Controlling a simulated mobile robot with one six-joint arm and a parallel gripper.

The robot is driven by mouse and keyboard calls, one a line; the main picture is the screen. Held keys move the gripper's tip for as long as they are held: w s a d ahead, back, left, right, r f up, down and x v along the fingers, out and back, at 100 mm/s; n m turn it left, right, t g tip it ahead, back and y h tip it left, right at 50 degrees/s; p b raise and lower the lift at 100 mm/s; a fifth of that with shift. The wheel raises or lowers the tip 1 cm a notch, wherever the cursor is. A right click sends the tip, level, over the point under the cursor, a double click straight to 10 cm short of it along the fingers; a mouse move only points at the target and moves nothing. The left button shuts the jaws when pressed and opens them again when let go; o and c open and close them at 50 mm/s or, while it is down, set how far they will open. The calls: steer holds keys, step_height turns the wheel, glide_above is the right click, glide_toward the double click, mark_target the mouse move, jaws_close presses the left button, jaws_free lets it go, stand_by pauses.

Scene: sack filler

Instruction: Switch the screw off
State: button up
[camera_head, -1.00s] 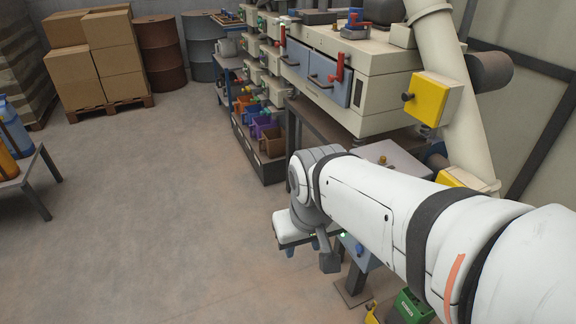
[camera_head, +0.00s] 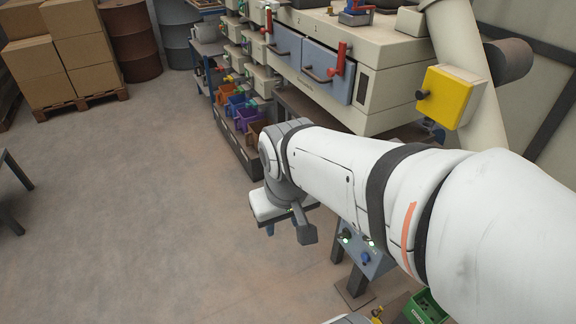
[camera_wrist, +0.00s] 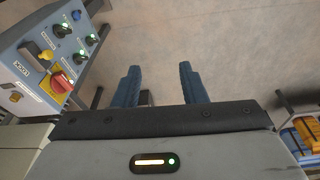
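A grey control box (camera_wrist: 42,62) with a blue-grey face fills the upper left of the wrist view. The box's panel (camera_head: 360,249) shows in the head view, partly behind my arm. My gripper (camera_wrist: 160,84) is open and empty, its blue fingers apart, right of the box and not touching it.
A machine with blue drawers (camera_head: 312,68) and a yellow box (camera_head: 448,96) stand behind my arm. Coloured bins (camera_head: 243,114) line the rack. A green crate (camera_head: 427,307) sits low at the front.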

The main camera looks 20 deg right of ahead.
steer(key=w+d+f+n+g+h+b, duration=0.15)
steer(key=d+f+g+h+b, duration=0.25)
steer(key=d+f+b, duration=0.6)
steer(key=n+g+h+b, duration=0.2)
steer(key=n+h+b, duration=0.2)
steer(key=h+b, duration=0.6)
glide_toward(340, 237)
steer(key=s+r, duration=1)
steer(key=r, duration=0.3)
steer(key=w+d+f+n+t+h+b, duration=0.1)
steer(key=w+f+n+t+h+b, duration=0.15)
steer(key=f, duration=0.55)
steer(key=w+d+f+n+t+h+b, duration=0.1)
steer(key=w+f+n+t+b, duration=0.25)
steer(key=f, duration=0.45)
steer(key=shift+m+g, duration=0.25)
steer(key=shift+g, duration=0.15)
steer(key=d, duration=0.2)
steer(key=w+d+b, duration=0.1)
steer(key=d, duration=0.1)
steer(key=d+b, duration=0.1)
steer(key=d, duration=0.2)
steer(key=shift+w, duration=0.25)
